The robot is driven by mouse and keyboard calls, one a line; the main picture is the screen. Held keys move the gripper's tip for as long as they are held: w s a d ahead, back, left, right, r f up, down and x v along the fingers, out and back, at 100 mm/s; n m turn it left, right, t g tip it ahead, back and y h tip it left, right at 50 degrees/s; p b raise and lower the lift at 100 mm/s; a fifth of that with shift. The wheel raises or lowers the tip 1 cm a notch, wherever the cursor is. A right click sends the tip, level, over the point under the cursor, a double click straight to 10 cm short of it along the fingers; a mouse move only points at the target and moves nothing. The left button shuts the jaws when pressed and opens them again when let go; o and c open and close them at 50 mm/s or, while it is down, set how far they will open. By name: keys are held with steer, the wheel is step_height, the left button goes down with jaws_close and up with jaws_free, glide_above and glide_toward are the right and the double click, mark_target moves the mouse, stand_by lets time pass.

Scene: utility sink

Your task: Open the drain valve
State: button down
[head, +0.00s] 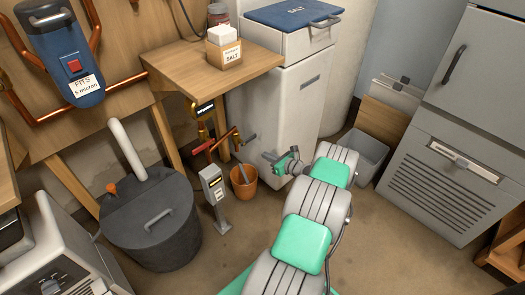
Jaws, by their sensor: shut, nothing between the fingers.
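A brass pipe assembly with a red handle (203,146) stands beside the wooden bench, at the left of the white softener cabinet; it looks like the drain valve, but its handle is too small to tell whether it is open. A copper spout (222,141) runs right from it, above an orange bucket (243,181) on the floor. My gripper (266,157) is shut and empty, in front of the cabinet (283,110). It appears right of the bucket and apart from the red handle. My green and grey arm reaches in from the bottom.
A grey meter post (214,190) stands close in front of the bucket. A dark lidded tank (150,222) stands at the left. The wooden bench (205,75) carries a salt box (224,49). A grey bin (359,154) is at the right. Floor (400,230) right of my arm is clear.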

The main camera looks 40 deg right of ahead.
steer(key=f+b+x, duration=0.1)
steer(key=b+x, duration=0.2)
steer(key=x, duration=0.6)
steer(key=r, duration=0.5)
steer(key=shift+s+d, duration=0.1)
steer(key=shift+s, duration=0.15)
